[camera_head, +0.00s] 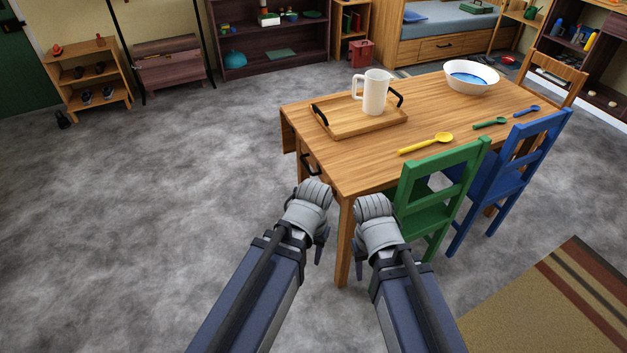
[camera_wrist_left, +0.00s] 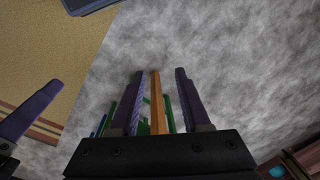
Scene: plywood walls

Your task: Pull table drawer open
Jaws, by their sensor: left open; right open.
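The wooden table (camera_head: 362,171) stands ahead of me and to the right. A black drawer handle (camera_head: 311,164) shows on its near left end, below the top. The drawer front around it is partly hidden by my left wrist, and I cannot tell whether it is fully shut. My left gripper (camera_head: 320,247) is open and empty, pointing down in front of that end, apart from the handle. In the left wrist view a table leg (camera_wrist_left: 157,103) shows beyond its open fingers (camera_wrist_left: 160,74). My right gripper (camera_head: 357,252) is open, pointing down beside the table's near corner.
The table bears a tray (camera_head: 340,127) with a white pitcher (camera_head: 375,92), a bowl (camera_head: 471,77) and spoons. A green chair (camera_head: 442,178) and a blue chair (camera_head: 512,164) stand along its near side. The floor to the left is clear.

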